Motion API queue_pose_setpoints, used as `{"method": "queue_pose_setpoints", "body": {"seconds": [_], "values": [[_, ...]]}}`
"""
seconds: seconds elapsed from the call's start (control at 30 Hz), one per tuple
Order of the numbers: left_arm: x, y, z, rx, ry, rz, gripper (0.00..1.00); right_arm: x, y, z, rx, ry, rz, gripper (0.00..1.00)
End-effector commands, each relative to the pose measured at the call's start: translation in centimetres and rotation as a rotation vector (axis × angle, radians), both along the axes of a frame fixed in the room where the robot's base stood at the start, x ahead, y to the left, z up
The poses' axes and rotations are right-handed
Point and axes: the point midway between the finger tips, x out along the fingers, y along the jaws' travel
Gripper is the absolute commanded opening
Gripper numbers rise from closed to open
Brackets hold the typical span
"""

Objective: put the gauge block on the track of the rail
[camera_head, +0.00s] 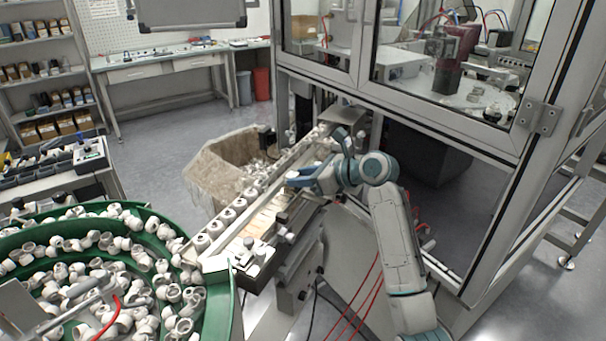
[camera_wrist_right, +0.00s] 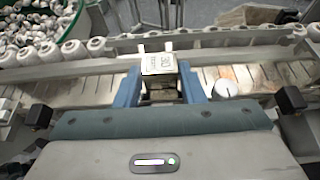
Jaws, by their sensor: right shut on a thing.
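The gauge block (camera_wrist_right: 158,64) is a small pale metal block with dark markings on its top face, seen in the right wrist view. My right gripper (camera_wrist_right: 160,84) is shut on it, with one blue finger on each side. In the head view my right gripper (camera_head: 298,179) is over the rail (camera_head: 232,232), and the block cannot be made out there. The rail (camera_wrist_right: 90,68) runs across the wrist view beneath and behind the block. I cannot tell whether the block touches the track. My left gripper is in neither view.
White caps (camera_head: 214,228) stand in a row along the rail. A green bowl (camera_head: 226,310) full of white fittings is at lower left. A worn bin (camera_head: 205,172) stands behind the rail. The framed machine enclosure (camera_head: 450,125) is close on the right. A round white part (camera_wrist_right: 226,88) sits right of the block.

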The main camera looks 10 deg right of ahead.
Motion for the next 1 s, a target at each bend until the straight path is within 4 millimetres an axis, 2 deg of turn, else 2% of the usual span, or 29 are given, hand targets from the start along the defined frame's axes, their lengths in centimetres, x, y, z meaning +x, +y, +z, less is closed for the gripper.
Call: {"method": "queue_pose_setpoints", "body": {"seconds": [0.17, 0.2, 0.23, 0.6, 0.77, 1.0], "values": [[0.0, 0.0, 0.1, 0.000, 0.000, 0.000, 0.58, 0.0, 0.0, 0.0, 0.001, -0.001, 0.000, 0.00], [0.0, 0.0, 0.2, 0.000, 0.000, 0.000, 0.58, 0.0, 0.0, -0.2, 0.000, 0.002, 0.001, 0.38], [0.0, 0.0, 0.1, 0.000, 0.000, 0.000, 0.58, 0.0, 0.0, -0.2, 0.000, 0.000, 0.001, 0.44], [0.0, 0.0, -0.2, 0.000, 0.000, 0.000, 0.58, 0.0, 0.0, 0.0, -0.001, -0.001, -0.001, 0.45], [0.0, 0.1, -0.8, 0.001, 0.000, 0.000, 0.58, -1.3, -1.8, 0.7, -0.004, -0.003, -0.003, 0.45], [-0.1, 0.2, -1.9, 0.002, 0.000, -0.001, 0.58, -4.3, -5.4, 2.5, -0.005, -0.001, -0.003, 0.45]]}}
